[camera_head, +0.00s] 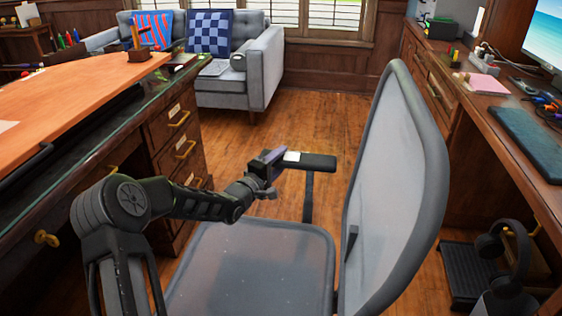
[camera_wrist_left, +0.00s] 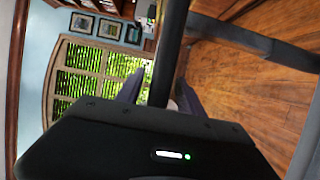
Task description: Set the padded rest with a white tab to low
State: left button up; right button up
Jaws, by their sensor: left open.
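The padded rest (camera_head: 318,162) is the chair's black armrest, with a white tab (camera_head: 292,156) near its front end. It stands level on a dark post (camera_head: 308,196) above the chair seat (camera_head: 255,262). My left gripper (camera_head: 266,164) is at the front end of the rest, beside the tab. In the left wrist view my left gripper (camera_wrist_left: 158,92) is open, its fingers apart on either side of the rest (camera_wrist_left: 172,50), seen edge-on. I cannot tell whether either finger touches it. The tab does not show clearly in the left wrist view. My right gripper is not in view.
The mesh chair back (camera_head: 395,190) rises right of the rest. A wooden desk (camera_head: 70,150) with drawers is on the left, and another desk (camera_head: 490,130) on the right. Headphones (camera_head: 505,250) stand low at right. Wood floor (camera_head: 310,115) is clear behind the chair.

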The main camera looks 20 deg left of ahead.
pick_arm(q)
jog(key=shift+w, duration=0.3)
grip_shut()
dwell(0.3)
dwell(1.0)
